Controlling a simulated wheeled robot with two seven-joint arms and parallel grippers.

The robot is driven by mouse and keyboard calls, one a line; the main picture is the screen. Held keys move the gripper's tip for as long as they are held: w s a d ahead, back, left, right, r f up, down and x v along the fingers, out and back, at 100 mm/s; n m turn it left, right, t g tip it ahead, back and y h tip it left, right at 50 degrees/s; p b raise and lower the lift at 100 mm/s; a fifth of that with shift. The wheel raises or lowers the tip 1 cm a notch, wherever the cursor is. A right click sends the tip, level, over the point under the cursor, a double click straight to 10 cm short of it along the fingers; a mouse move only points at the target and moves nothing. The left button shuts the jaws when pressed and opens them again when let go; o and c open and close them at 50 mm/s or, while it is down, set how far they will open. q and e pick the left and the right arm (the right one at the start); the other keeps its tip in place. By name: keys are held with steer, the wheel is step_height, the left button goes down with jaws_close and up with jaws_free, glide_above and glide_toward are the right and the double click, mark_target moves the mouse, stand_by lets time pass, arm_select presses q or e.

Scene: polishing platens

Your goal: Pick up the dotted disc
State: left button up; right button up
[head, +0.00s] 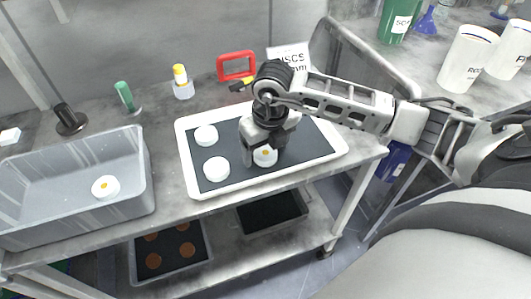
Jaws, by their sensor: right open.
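A white disc with an orange dot (265,156) lies on the dark mat of the white-rimmed tray (197,191). My right gripper (262,148) is directly over this disc, pointing down, and partly hides it. The right gripper is open; whether its fingers are around the disc cannot be told. Two plain white discs, one at the back (206,135) and one nearer the front (216,169), lie on the tray to the left of my gripper. My left gripper is not in view.
A sign (290,56) is behind my arm. White containers (467,57) stand at right.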

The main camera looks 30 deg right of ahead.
steer(key=c, duration=1.1)
steer(key=shift+r, duration=0.2)
